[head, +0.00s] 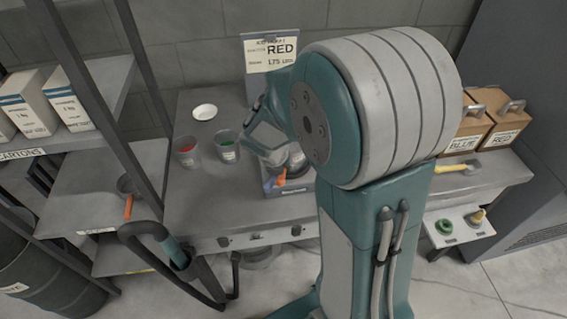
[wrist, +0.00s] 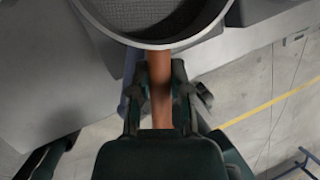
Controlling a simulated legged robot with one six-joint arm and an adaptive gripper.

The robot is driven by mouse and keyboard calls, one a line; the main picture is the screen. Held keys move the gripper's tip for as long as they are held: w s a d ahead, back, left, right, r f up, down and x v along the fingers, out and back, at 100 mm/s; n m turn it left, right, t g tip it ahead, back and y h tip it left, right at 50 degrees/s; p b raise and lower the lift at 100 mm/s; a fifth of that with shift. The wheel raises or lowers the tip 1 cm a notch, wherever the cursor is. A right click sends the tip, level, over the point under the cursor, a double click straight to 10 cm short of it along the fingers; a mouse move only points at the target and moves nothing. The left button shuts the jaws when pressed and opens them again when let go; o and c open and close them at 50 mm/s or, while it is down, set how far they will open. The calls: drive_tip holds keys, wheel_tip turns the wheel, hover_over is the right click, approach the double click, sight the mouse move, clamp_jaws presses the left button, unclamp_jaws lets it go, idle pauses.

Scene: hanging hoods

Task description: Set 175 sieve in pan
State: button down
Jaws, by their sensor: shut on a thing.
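In the wrist view my gripper (wrist: 160,88) is shut on the orange-brown handle of a round sieve (wrist: 150,22). Its metal rim and dark mesh extend past the fingertips, cut off by the top of the picture. No mesh number is legible on it. In the head view my arm covers much of the bench's middle. An orange handle (head: 281,178) shows below the arm, by a grey round vessel (head: 297,158) that is mostly hidden. I cannot tell whether that vessel is the pan.
A red-filled cup (head: 187,150), a green-filled cup (head: 227,146) and a white dish (head: 205,112) stand on the bench (head: 190,210). Another orange-handled vessel (head: 127,188) sits on the left shelf. Cartons (head: 30,105) stand above it. Brown boxes (head: 506,128) are at right.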

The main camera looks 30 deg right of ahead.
drive_tip(key=shift+c, duration=2.4)
unclamp_jaws()
drive_tip(key=v, duration=1.2)
drive_tip(key=s+a+r+m+t+y, duration=0.1)
drive_tip(key=s+m, duration=0.6)
drive_tip(key=m, duration=0.7)
drive_tip(key=s+a+r+m+t+y, duration=0.2)
drive_tip(key=s+r+m, duration=0.3)
drive_tip(key=m, duration=1)
drive_tip(key=s+a+y, duration=0.1)
drive_tip(key=s, duration=0.1)
drive_tip(key=shift+s+r, duration=0.3)
drive_tip(key=shift+s, duration=0.05)
